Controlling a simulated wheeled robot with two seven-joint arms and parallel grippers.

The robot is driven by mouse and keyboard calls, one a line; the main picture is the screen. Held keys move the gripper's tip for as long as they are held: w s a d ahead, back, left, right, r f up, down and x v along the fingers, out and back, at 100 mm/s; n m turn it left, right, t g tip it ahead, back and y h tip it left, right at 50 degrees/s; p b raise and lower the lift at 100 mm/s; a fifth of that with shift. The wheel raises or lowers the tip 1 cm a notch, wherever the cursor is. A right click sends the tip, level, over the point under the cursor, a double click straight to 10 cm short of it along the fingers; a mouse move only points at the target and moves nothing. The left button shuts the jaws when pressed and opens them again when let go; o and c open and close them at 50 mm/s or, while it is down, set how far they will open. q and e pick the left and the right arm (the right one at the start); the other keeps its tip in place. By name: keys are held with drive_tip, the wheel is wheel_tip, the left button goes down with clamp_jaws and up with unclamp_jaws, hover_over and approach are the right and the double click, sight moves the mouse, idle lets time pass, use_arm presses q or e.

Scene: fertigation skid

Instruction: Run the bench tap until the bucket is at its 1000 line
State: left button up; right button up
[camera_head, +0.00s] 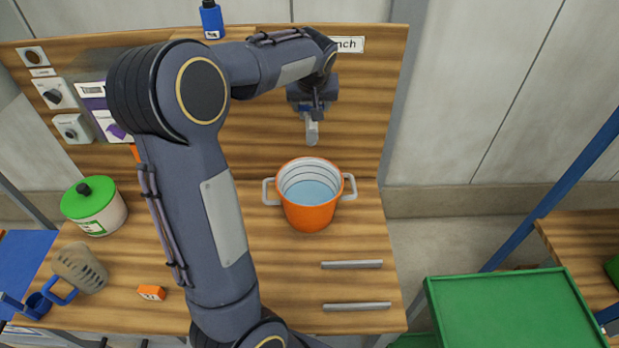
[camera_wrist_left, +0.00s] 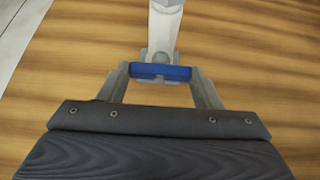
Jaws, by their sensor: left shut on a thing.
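The orange bucket (camera_head: 308,215) stands upright on the wooden bench below the tap, with a pale handle on each side. Pale blue water (camera_head: 308,192) lies inside it, with dark ring lines showing on the white inner wall above the water. I cannot read any figures there. The tap's pale spout (camera_head: 312,132) points down above the bucket, and no stream shows below it. My left gripper (camera_head: 313,103) is at the tap. In the left wrist view its fingers (camera_wrist_left: 161,74) are shut on the blue tap handle (camera_wrist_left: 160,72). My right gripper is not in view.
Two grey bars (camera_head: 352,265) are at front right. A green surface (camera_head: 515,312) stands at lower right.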

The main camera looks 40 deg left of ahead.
use_arm(q)
drive_tip(key=o, duration=1)
drive_tip(key=shift+o, duration=0.2)
drive_tip(key=shift+r, duration=0.1)
drive_tip(key=shift+s+d+r, duration=0.15)
drive_tip(key=shift+r, duration=0.15)
drive_tip(key=b+v, duration=0.1)
drive_tip(key=v, duration=0.6)
drive_tip(key=shift+b, duration=0.4)
